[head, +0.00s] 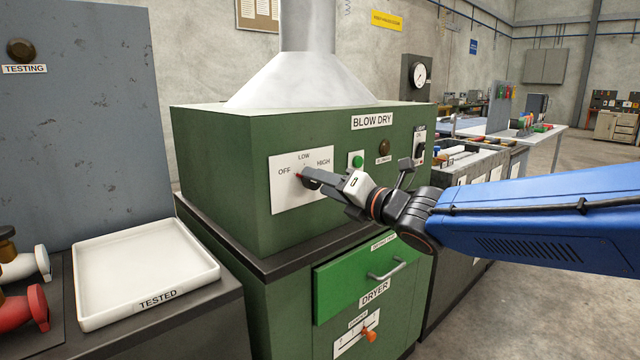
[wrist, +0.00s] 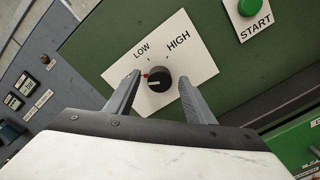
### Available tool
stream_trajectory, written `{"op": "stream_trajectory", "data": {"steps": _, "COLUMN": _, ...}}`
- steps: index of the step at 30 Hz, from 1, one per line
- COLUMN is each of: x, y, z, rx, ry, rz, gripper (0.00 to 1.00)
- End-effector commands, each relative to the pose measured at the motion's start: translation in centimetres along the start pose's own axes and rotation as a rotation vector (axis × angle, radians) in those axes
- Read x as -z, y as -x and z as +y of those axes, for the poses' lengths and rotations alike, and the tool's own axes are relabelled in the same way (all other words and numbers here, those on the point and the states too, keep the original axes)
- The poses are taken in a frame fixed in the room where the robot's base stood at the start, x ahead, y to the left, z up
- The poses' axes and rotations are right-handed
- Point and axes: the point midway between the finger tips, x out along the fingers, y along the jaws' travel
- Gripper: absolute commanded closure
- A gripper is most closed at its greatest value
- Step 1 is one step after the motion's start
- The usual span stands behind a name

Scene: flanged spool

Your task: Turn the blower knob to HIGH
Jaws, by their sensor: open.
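The black blower knob (wrist: 159,79) sits on a white plate (head: 293,200) marked OFF, LOW and HIGH on the green BLOW DRY unit. In the wrist view its red mark points left, away from LOW and HIGH; in the head view the red shows towards OFF. My gripper (head: 307,180) is in front of the plate and hides most of the knob in the head view. In the wrist view my gripper (wrist: 160,76) is open, with one finger on each side of the knob and gaps visible. The OFF label is hidden in the wrist view.
A green START button (head: 357,161) is right of the plate. Below are a green drawer (head: 345,285) with a handle and an orange lever (head: 370,335). A white TESTED tray (head: 145,262) stands at left. A metal hood (head: 305,80) rises above the unit.

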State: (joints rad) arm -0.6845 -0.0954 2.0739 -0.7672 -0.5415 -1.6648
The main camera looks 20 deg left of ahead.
Motion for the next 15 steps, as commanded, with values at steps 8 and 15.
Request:
{"op": "stream_trajectory", "data": {"steps": 8, "x": 0.05, "y": -1.11, "z": 0.01, "rx": 0.0, "ry": 0.001, "rz": 0.001, "gripper": 0.51}}
{"op": "stream_trajectory", "data": {"steps": 15, "x": 0.05, "y": -1.1, "z": 0.0, "rx": 0.0, "ry": 0.001, "rz": 0.001, "gripper": 0.61}}
